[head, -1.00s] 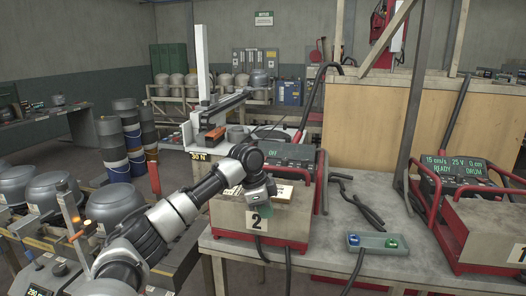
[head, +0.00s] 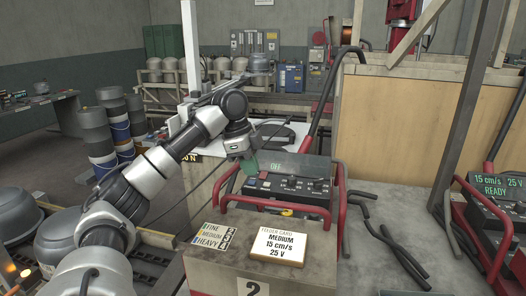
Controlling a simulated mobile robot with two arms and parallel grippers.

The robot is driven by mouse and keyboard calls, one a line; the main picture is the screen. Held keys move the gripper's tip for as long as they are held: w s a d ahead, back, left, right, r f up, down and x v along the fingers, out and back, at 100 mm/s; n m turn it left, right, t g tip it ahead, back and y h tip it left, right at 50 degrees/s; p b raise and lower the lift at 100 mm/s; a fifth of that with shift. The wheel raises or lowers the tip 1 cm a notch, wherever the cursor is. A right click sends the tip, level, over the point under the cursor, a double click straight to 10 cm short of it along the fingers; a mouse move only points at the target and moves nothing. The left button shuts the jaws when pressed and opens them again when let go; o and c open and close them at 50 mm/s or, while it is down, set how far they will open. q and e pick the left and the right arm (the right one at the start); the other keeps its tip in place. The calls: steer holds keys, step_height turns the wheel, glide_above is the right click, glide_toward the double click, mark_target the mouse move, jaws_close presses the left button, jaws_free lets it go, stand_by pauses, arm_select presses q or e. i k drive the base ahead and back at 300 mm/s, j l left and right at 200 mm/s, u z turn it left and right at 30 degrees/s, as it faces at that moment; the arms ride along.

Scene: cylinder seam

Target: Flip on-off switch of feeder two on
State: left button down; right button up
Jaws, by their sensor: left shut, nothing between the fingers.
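Feeder two is the red-framed unit on the table, with a box marked 2 (head: 253,287) in front. Its dark control panel (head: 290,187) has several small switches or knobs. Its display (head: 277,167) shows green text that looks like ON. My left gripper (head: 249,168) is shut and empty, pointing down at the panel's left end, in front of the display's left edge. The on-off switch cannot be made out; the gripper may cover it. I cannot tell whether the fingertips touch the panel. My right gripper is not in view.
A feeder card (head: 279,246) reading MEDIUM, 15 cm/s, 25 V lies on the box, beside a FINE/MEDIUM/HEAVY label (head: 213,236). Red frame bars (head: 338,200) surround the panel. Another feeder (head: 492,205) reading READY stands at right. Black bars (head: 400,262) lie on the table between.

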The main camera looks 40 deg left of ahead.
mark_target(263, 175)
steer(key=i+j, duration=0.3)
steer(key=j, duration=0.15)
steer(key=i+j, duration=0.3)
steer(key=j, duration=0.1)
